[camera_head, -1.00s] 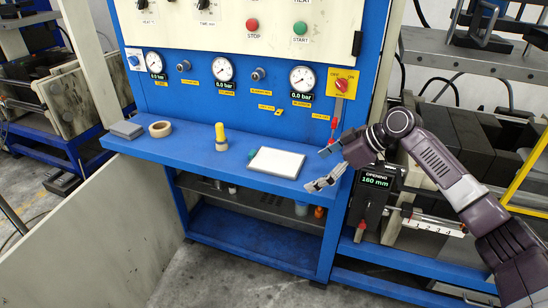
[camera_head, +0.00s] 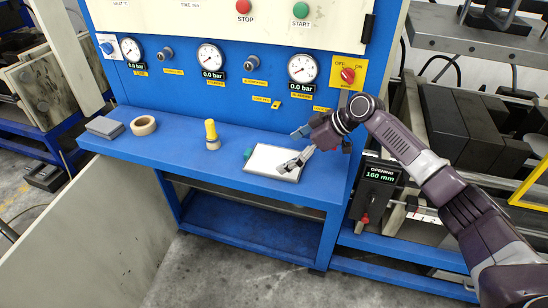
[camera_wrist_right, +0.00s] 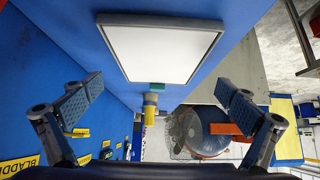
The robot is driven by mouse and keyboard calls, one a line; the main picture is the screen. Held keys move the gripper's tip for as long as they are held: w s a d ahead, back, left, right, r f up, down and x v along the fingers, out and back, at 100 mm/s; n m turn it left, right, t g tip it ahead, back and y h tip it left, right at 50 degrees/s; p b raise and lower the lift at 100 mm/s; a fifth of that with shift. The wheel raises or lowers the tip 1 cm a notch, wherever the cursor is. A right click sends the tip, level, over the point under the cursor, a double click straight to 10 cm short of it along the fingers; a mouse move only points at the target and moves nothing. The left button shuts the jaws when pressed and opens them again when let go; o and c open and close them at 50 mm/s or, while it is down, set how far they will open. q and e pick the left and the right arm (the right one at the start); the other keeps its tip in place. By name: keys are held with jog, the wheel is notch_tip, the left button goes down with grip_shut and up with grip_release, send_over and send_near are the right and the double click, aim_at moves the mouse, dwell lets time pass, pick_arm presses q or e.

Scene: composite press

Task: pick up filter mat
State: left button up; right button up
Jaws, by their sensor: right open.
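A flat white rectangle with a grey rim, which looks like the filter mat (camera_head: 262,158), lies on the blue shelf of the press. It also shows at the top of the right wrist view (camera_wrist_right: 160,48). My right gripper (camera_head: 291,150) is open and empty at the right end of the mat, with one finger overlapping its right part in the head view. In the right wrist view the spread fingers (camera_wrist_right: 158,97) stand on either side, with the mat beyond them. I cannot tell whether a finger touches it. My left gripper is not in view.
On the blue shelf (camera_head: 180,142) stand a yellow-topped item (camera_head: 211,132), a tape roll (camera_head: 143,125) and a grey block (camera_head: 105,126). A small green item (camera_head: 247,153) sits at the mat's left edge. The gauge panel rises behind. An opening display (camera_head: 380,175) is at the right.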

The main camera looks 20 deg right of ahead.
aim_at(272, 159)
jog(key=p+x, duration=0.1)
jog(key=x, duration=0.2)
jog(key=shift+w+r, duration=0.1)
jog(key=shift+w+a+f, duration=0.25)
jog(key=shift+w+f, duration=0.05)
jog(key=shift+f, duration=0.2)
jog(key=shift+s, duration=0.1)
jog(key=c, duration=1.7)
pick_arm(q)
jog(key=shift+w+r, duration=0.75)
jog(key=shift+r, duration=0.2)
pick_arm(e)
jog(key=shift+r, duration=0.1)
jog(key=shift+c, duration=0.3)
jog(key=shift+r, duration=0.1)
